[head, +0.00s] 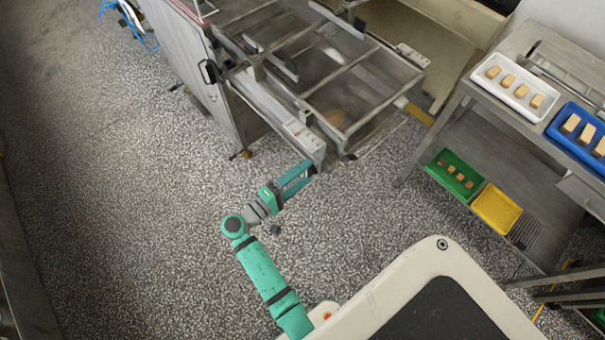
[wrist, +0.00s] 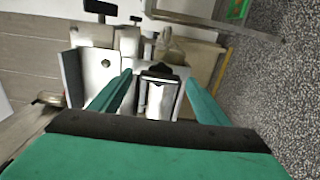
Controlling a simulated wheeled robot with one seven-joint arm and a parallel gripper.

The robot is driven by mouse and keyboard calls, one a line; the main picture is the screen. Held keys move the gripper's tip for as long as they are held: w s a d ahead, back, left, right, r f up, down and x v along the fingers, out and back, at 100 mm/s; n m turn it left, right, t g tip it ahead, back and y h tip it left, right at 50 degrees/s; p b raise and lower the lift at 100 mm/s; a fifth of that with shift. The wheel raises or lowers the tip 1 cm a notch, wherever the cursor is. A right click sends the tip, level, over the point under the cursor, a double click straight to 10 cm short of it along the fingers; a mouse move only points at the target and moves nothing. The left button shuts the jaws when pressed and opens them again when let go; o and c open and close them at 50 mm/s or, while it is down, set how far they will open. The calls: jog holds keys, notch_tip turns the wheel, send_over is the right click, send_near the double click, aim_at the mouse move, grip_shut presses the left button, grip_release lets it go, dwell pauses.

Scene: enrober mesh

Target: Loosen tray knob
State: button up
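My gripper (head: 309,168) reaches the near lower corner of the steel enrober frame (head: 305,138) in the head view. In the wrist view, my gripper (wrist: 158,78) is open, with its two teal fingers spread apart. A small dark part, which looks like the tray knob (wrist: 159,72), shows between the fingertips above a metal bracket (wrist: 158,100). Nothing is visibly clamped. I cannot tell whether the fingers touch the part. In the head view the knob is not clear behind the fingers.
Black handles (wrist: 100,8) stick up at the wrist view's top left. A steel table (head: 530,62) at right carries a white tray (head: 515,88) and a blue tray (head: 580,134). Green (head: 455,174) and yellow (head: 495,209) trays sit on its lower shelf. Speckled floor (head: 130,190) is clear at left.

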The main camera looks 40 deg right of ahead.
jog(key=a, duration=1.1)
jog(key=shift+s, duration=0.45)
jog(key=shift+d, duration=0.1)
